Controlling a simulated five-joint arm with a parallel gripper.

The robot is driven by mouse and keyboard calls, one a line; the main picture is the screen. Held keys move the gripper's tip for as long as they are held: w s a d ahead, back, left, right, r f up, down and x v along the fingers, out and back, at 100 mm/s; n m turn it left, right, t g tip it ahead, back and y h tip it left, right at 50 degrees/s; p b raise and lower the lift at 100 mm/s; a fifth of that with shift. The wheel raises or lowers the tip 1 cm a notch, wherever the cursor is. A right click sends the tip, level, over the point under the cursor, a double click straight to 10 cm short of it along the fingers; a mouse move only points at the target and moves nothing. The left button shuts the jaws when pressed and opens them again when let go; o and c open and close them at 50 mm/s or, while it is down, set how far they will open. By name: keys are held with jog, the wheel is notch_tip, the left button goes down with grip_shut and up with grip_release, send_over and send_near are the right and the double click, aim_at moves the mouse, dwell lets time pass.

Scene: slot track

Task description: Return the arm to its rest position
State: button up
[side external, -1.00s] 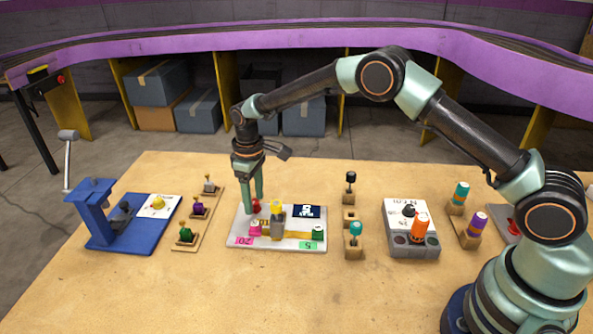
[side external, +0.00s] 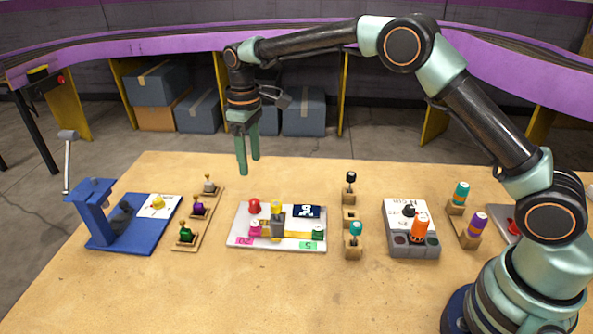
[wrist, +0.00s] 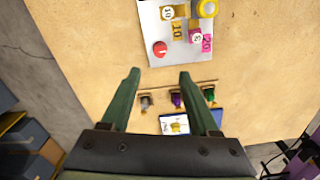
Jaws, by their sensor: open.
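My gripper (side external: 248,164) hangs fingers-down in the air above the back of the table, behind and above the white slot track board (side external: 236,221). Its fingers are apart with nothing between them. In the wrist view my gripper (wrist: 158,75) also shows open and empty. The board carries a red knob (side external: 254,206), a yellow-topped grey slider (side external: 277,224), a pink piece (side external: 255,229) and a green piece (side external: 318,232). The red knob (wrist: 160,48) is clear of the fingers in the wrist view.
A blue press-like stand (side external: 95,215) and a rack of small knobbed pieces (side external: 198,208) are to the left. Holders with a black knob (side external: 351,177) and a teal knob (side external: 355,228), and a grey box (side external: 415,244), are to the right. The front of the table is clear.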

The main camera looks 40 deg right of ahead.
jog(key=s+d+r+m+t, duration=0.1)
jog(key=s+d+r, duration=0.3)
jog(key=s+r, duration=0.15)
jog(key=s+d+r+m+t, duration=0.2)
jog(key=s+d+r, duration=0.15)
jog(key=r, duration=0.35)
jog(key=s+d+f+m+t, duration=0.1)
jog(key=s+d, duration=0.4)
jog(key=s, duration=1.1)
jog(key=shift+f+m+t, duration=0.15)
jog(key=shift+m+t, duration=0.65)
jog(key=shift+m, duration=0.3)
